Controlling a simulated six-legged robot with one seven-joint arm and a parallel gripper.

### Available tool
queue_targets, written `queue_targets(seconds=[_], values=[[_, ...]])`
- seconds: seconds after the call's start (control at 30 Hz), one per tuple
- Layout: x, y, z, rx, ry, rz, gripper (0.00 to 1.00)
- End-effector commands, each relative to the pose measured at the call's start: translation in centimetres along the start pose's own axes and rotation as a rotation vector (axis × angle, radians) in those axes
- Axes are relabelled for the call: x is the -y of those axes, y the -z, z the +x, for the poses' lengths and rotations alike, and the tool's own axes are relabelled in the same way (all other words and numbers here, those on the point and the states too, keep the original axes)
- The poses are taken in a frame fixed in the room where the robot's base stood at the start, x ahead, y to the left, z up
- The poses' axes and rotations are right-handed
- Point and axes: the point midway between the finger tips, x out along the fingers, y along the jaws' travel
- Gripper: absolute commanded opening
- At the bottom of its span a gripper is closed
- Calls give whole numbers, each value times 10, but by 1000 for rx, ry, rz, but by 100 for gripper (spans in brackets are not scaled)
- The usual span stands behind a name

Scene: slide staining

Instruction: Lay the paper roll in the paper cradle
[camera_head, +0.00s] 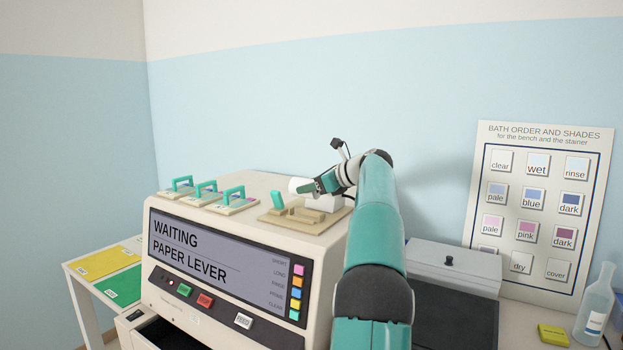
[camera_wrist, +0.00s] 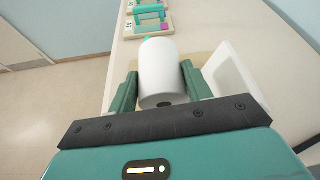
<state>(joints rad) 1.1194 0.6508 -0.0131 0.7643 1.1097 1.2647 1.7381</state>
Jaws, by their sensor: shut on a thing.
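The white paper roll (camera_head: 299,186) is in my gripper (camera_head: 318,187), above the top of the stainer. In the wrist view the roll (camera_wrist: 158,62) lies between the two green fingers, which press on its sides. Its near end with a dark core hole faces the camera. The paper cradle (camera_head: 303,215), beige with low blocks on a flat plate, is on the stainer's top just below the roll. The roll appears above the cradle; I cannot tell whether they touch. In the wrist view the roll hides most of the cradle.
A teal lever (camera_head: 278,200) stands at the cradle's left. Several teal-handled slide racks (camera_head: 205,192) line the stainer's top further left. The stainer's screen (camera_head: 215,250) reads "WAITING PAPER LEVER". A grey lidded box (camera_head: 455,266) and a bottle (camera_head: 595,305) stand at right.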

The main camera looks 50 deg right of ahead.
Motion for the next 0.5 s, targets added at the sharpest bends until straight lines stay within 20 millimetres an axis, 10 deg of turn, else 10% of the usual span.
queue_targets(seconds=[0.5], values=[[-2, 45, 18, 0, -48, 114, 20]])
